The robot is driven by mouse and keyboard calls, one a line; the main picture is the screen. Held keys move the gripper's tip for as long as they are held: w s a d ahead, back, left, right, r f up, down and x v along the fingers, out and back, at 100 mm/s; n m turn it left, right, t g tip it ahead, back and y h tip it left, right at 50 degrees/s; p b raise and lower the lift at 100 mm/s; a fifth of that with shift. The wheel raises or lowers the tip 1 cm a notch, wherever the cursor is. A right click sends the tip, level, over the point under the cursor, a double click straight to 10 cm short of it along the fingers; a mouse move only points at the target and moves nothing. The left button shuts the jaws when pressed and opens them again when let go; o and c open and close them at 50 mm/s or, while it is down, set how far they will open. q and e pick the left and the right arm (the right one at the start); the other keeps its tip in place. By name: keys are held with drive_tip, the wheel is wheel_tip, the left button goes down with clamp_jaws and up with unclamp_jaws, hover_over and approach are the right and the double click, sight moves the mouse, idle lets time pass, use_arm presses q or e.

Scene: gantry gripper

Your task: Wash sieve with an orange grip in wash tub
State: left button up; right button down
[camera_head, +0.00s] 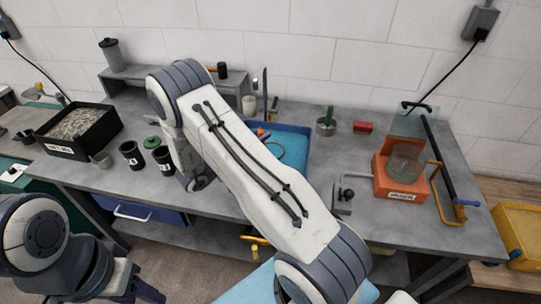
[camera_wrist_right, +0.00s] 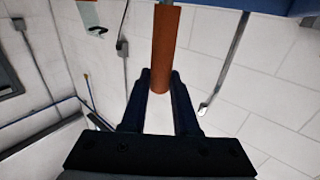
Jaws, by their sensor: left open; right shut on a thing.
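In the right wrist view my right gripper (camera_wrist_right: 160,82) is shut on an orange-brown cylindrical grip (camera_wrist_right: 166,35). The rest of the sieve is out of that frame. In the head view my right arm crosses the middle of the bench and its gripper cannot be made out. The blue wash tub (camera_head: 296,160) stands on the bench behind my arm, which hides its left and front parts. A bluish ring and a small orange-red thing show inside it. My left gripper (camera_head: 121,289) is open and empty at the lower left, in front of the bench.
A black box of grey lumps (camera_head: 62,147) and two black cups (camera_head: 132,155) stand at the left.

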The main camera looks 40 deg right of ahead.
wheel_tip(320, 180, up, 12)
drive_tip(key=p, duration=0.8)
drive_tip(key=shift+f, duration=0.15)
idle(1.0)
